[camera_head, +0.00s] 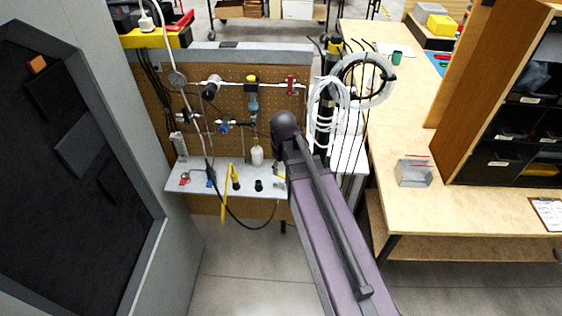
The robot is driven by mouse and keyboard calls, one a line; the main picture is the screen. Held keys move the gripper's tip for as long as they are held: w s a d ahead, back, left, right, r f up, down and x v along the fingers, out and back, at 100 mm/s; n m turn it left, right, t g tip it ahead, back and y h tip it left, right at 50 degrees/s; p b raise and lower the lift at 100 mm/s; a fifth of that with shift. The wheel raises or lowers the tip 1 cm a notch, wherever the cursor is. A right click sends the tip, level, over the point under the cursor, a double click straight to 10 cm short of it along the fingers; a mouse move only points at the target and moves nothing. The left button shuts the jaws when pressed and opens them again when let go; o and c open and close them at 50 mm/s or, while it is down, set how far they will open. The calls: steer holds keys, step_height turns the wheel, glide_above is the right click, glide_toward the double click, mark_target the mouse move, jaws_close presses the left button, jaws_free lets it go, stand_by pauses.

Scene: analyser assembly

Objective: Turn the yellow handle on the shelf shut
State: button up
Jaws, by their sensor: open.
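A small grey shelf (205,186) sticks out from the pegboard in the head view. A long thin yellow handle (225,204) stands out at its front edge and hangs down past it. A short yellow and black fitting (235,177) is just right of the handle's top. How far the handle is turned is too small to tell. My purple arm reaches up from the bottom right, over the shelf's right end. My gripper is not visible; the arm hides what lies behind it.
The pegboard (180,103) carries gauges, valves and hoses. A black hose loops below the shelf. A dark-faced grey cabinet (182,258) stands at left. A wooden workbench (400,140) with a clear box (413,172) is at right. Coiled white tubing (350,80) hangs behind my arm.

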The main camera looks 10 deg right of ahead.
steer(key=s+f+m+b, duration=0.2)
steer(key=s+f+b, duration=0.1)
steer(key=f+b, duration=1.4)
steer(key=s+f+m+b, duration=0.2)
steer(key=s+f+b, duration=0.2)
steer(key=f+b, duration=1.2)
steer(key=shift+s+f+b, duration=0.2)
steer(key=shift+f+b, duration=0.2)
steer(key=shift+f, duration=0.25)
stand_by(0.4)
steer(key=shift+r, duration=0.1)
